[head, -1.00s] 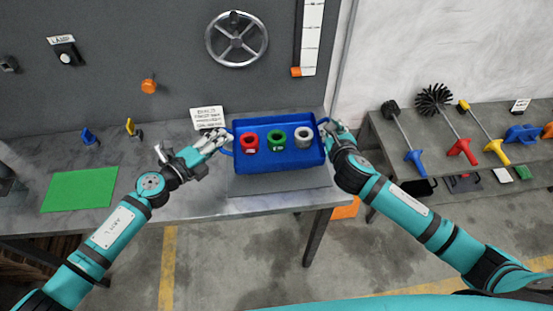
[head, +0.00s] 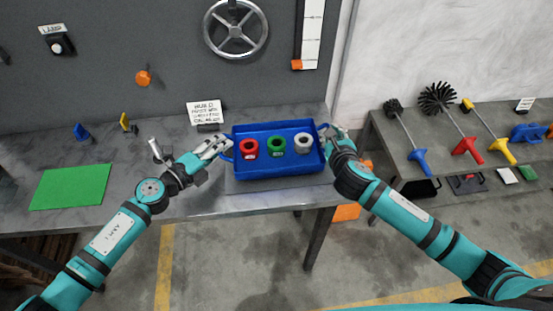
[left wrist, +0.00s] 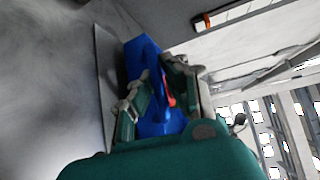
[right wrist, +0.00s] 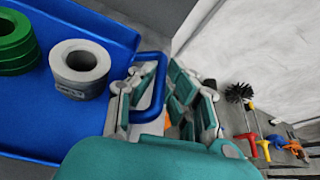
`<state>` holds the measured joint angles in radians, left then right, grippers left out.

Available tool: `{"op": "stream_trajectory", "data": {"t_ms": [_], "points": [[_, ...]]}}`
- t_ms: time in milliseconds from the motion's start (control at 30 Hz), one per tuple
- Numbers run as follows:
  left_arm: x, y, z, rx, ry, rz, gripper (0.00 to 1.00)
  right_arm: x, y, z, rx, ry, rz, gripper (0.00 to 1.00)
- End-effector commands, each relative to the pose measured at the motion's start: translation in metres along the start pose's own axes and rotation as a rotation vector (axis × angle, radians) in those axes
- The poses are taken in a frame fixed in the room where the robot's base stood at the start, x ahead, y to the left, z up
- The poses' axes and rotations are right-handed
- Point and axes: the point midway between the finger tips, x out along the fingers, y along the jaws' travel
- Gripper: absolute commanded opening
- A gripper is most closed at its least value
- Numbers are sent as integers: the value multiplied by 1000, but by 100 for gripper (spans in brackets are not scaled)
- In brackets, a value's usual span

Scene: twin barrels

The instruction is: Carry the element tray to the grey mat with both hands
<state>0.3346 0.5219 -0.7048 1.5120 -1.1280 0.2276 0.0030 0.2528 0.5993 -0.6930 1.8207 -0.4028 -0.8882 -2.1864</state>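The blue element tray (head: 277,168) holds a red ring (head: 249,148), a green ring (head: 277,145) and a pale grey ring (head: 303,143). It looks level, over the grey mat (head: 283,187), whose front strip shows. I cannot tell whether its underside touches the mat. My left gripper (head: 218,149) is at the tray's left handle. My right gripper (head: 330,132) is at the right handle. In the right wrist view the blue handle (right wrist: 160,85) lies between its fingers (right wrist: 163,98).
A green mat (head: 70,187) lies at the left of the workbench. A lettered card (head: 204,112) stands behind the tray's left side. A handwheel (head: 236,30) is on the wall panel.

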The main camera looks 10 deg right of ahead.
Motion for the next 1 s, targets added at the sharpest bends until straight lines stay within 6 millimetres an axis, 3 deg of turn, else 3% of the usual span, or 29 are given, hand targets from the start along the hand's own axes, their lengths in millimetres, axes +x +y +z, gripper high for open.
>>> {"op": "stream_trajectory", "data": {"t_ms": [33, 200, 533, 667, 1000], "points": [[-2, 2, 7, 1, -16, 6, 13, 2, -7, 0, -4, 2, -17, 17], [-2, 1, 4, 0, -9, 4, 32, 1, -5, 1, -2, 1, -11, 35], [-7, 1, 2, 1, -4, 3, 32, 0, -2, 0, -1, 1, -4, 35], [-26, 1, 2, 2, -3, 5, 32, 0, -1, 0, 0, 1, -3, 35], [-97, 1, 1, -1, -5, 6, 32, 0, -1, 0, 0, 1, -2, 35]]}}
